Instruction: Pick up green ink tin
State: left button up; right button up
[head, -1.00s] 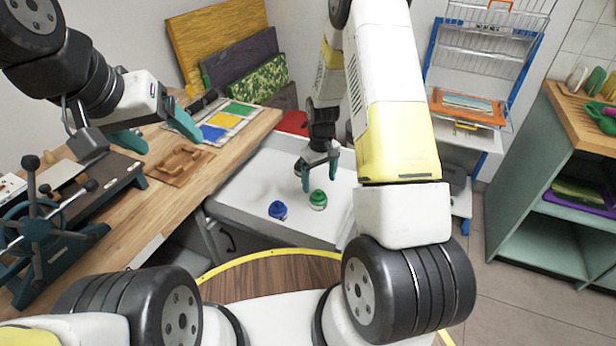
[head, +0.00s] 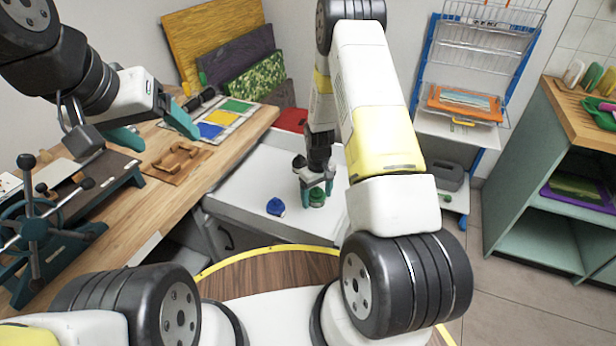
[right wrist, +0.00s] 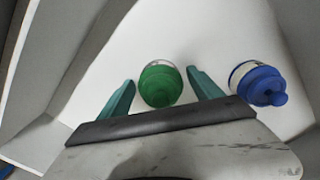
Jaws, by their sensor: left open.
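The green ink tin (head: 317,198) stands in the white drawer, its lower part partly hidden by my right gripper in the head view. In the right wrist view the green tin (right wrist: 160,84) lies between the two teal fingers, with a small gap at each side. My right gripper (head: 316,192) is open, lowered around the tin; it also shows in the right wrist view (right wrist: 160,95). My left gripper (head: 157,128) is open and empty above the wooden worktop at the left.
A blue ink tin (head: 276,207) stands just left of the green one in the drawer (head: 250,180); it is right of my fingers in the right wrist view (right wrist: 260,84). The drawer walls surround both tins. A press (head: 40,220) stands on the worktop.

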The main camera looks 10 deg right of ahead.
grip_shut()
